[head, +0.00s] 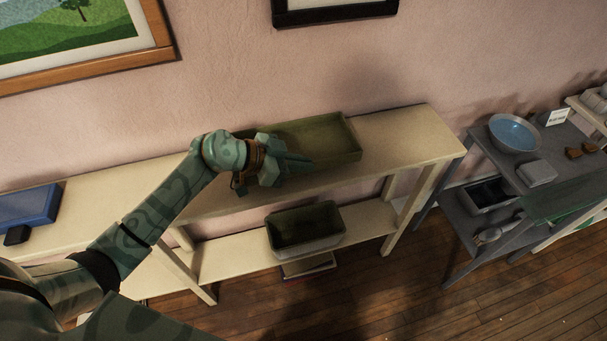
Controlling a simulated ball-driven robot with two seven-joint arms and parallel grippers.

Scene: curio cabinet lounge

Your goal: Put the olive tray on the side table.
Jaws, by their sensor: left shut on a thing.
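The olive tray (335,142) is a shallow rectangular tray at the top of the long cream table (413,130), near the wall. My left gripper (303,161) is at the tray's near left side, shut on it, and hides part of that side. The tray looks about level. I cannot tell whether its underside touches the tabletop or is slightly above it. My right gripper is out of view. Which piece of furniture is the side table is not marked in the picture.
A deeper dark olive bin (306,243) stands on the cream table's lower shelf. A blue box (27,206) lies at the left end. A grey shelf unit (488,153) at the right holds a blue bowl (514,132) and small items. The tabletop's right end is bare.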

